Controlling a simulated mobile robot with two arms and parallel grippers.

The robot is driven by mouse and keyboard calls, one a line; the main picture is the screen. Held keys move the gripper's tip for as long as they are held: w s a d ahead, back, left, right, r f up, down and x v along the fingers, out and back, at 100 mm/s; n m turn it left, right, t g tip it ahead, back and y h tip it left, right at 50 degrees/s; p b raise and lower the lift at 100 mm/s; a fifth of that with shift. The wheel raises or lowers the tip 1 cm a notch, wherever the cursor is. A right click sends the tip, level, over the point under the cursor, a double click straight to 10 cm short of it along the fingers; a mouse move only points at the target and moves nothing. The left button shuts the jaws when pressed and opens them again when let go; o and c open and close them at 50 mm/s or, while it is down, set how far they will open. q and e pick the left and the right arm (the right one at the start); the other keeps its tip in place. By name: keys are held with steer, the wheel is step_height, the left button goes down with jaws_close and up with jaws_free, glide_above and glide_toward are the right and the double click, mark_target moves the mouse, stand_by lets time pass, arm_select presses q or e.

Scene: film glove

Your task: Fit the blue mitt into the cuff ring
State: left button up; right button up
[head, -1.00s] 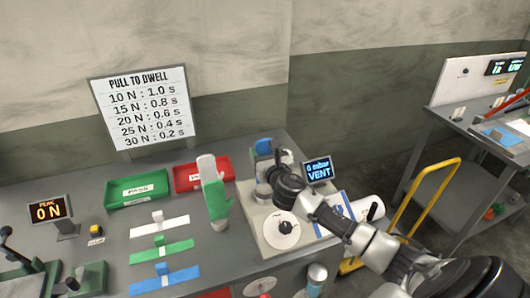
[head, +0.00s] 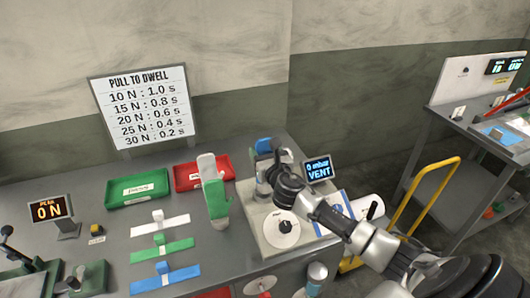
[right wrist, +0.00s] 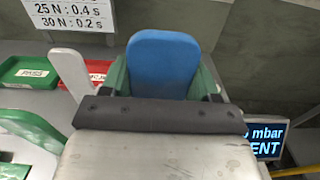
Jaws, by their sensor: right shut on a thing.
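The blue mitt (head: 263,146) is upright at the right part of the bench, and it fills the middle of the right wrist view (right wrist: 162,62). My right gripper (head: 272,166) is shut on it, with green parts showing on both sides of the mitt in the right wrist view. A grey metal cylinder (head: 262,189), which may be the cuff ring, stands just below the mitt on a pale plate. My wrist partly hides it, and I cannot tell whether the mitt touches it. My left gripper is not in view.
A green mitt on a white form (head: 215,195) stands just left. A pale plate with a dial (head: 285,228) lies in front, and a display reading "0 mbar VENT" (head: 318,169) is to the right. Green (head: 138,188) and red (head: 200,175) trays lie behind.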

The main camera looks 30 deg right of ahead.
steer(key=shift+f+b, duration=1.1)
steer(key=shift+f, duration=0.3)
steer(key=o, duration=1.2)
steer(key=shift+o, duration=0.2)
steer(key=b+v, duration=0.2)
steer(key=v, duration=0.8)
steer(key=shift+s, duration=0.4)
